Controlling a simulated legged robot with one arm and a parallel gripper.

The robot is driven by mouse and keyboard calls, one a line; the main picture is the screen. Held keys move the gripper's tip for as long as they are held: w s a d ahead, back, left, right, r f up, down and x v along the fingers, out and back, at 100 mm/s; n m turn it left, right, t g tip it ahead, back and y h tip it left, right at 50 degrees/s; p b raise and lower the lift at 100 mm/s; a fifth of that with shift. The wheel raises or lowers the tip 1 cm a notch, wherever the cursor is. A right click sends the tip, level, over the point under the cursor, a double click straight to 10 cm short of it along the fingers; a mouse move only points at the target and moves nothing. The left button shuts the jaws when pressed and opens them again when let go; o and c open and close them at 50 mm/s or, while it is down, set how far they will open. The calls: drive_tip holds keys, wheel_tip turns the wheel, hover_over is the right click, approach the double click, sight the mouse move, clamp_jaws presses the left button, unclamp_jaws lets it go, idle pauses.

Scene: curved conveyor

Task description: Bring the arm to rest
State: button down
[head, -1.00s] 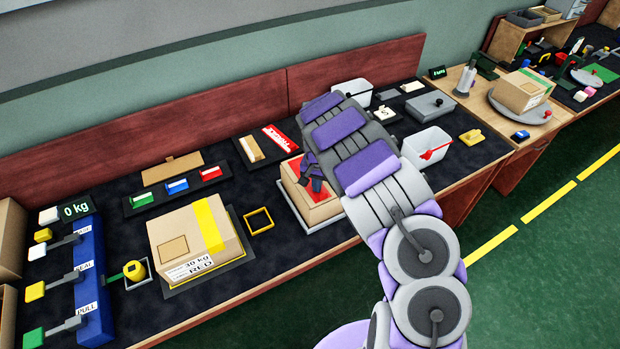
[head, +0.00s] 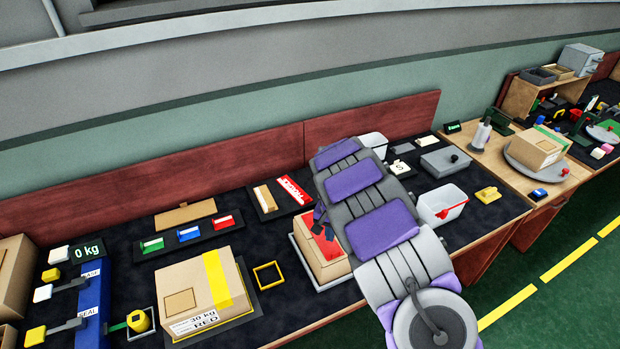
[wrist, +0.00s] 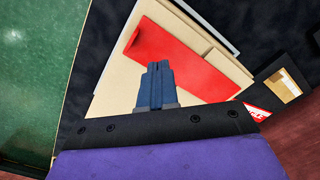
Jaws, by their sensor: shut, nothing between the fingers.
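My gripper (head: 325,229) is above a cardboard box with a red top (head: 304,242) near the middle of the bench. In the wrist view the gripper (wrist: 155,66) has its two fingers together with nothing between them. Below it the box (wrist: 119,80) shows its red patch (wrist: 178,58). I cannot tell whether the fingertips touch the box. My purple and grey arm reaches in from the lower right and hides part of the bench behind the box.
A box labelled 30 kg RED (head: 190,290) sits left of my gripper, beside a yellow square frame (head: 267,275). Coloured blocks (head: 189,233) lie behind. A white bin (head: 440,205) stands right of my arm. Green floor (head: 575,270) is open at right.

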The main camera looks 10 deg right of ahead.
drive_tip(key=s+d+r, duration=0.4)
drive_tip(key=s+r, duration=1.1)
drive_tip(key=r, duration=0.2)
drive_tip(key=s+a+r+n+g, duration=0.1)
drive_tip(key=s+a+r+n, duration=0.1)
drive_tip(key=s, duration=1.1)
drive_tip(key=s+a+r+n, duration=0.2)
drive_tip(key=s+r+n, duration=0.1)
drive_tip(key=s, duration=1.1)
drive_tip(key=shift+g, duration=0.4)
